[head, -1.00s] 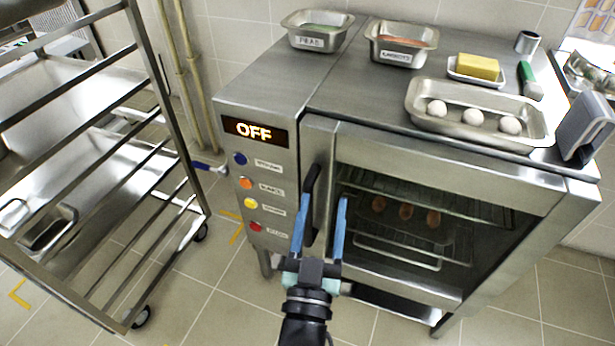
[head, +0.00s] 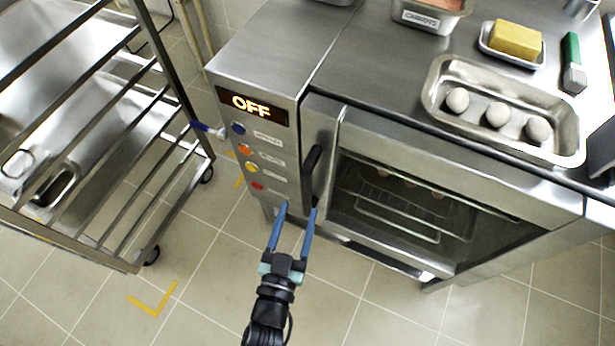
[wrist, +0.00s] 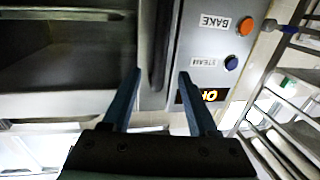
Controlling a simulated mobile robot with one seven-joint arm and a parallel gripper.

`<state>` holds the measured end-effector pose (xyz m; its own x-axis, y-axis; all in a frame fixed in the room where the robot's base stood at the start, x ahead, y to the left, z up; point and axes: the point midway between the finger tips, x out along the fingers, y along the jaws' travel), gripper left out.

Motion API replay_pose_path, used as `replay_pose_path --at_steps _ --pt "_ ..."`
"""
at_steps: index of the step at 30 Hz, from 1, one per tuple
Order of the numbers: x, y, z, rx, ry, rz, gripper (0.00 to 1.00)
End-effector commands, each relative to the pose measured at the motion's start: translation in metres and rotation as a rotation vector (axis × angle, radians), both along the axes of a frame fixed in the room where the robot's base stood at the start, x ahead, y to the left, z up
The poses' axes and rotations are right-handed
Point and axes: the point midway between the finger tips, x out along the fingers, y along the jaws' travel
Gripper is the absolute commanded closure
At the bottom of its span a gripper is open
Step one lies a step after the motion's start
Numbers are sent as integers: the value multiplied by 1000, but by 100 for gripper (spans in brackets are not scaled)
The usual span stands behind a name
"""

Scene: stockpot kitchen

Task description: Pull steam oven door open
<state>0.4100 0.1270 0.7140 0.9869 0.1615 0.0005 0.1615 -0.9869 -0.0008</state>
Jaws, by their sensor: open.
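The steam oven (head: 262,60) is a steel unit with a lit "OFF" display (head: 252,106). Its glass-fronted door (head: 460,160) looks closed. The black upright door handle (head: 312,165) is on the door's left side. My gripper (head: 298,207) is open and empty, with blue fingers pointing toward the handle's lower end. In the wrist view, the dark handle (wrist: 163,45) lies between the lines of the two fingers, beyond the tips of my gripper (wrist: 160,74). I cannot tell whether a finger touches it.
A steel rack trolley (head: 165,120) stands at the left. Colored buttons (head: 246,150) run down the oven's control panel. A tray of white eggs (head: 440,100), a butter dish (head: 512,48) and a carrot pan (head: 430,18) sit on top. Tiled floor (head: 215,290) in front is open.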

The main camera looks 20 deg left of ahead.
Motion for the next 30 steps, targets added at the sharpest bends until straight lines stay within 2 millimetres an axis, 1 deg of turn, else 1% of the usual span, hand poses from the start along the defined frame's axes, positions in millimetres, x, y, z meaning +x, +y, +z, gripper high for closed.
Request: replay_pose_path --at_steps 1,6,9,12,17,25,26,30 --pt "13 2 1 0 -5 -1 41" --pt "46 7 0 0 -3 -1 41" --pt "61 9 1 -1 -3 -1 41" --pt "71 11 0 -1 -2 0 41" --pt "80 13 1 0 -1 0 41" --pt "81 13 0 0 0 0 41" --pt "81 13 0 0 0 0 42" --pt "80 13 1 0 0 0 68"
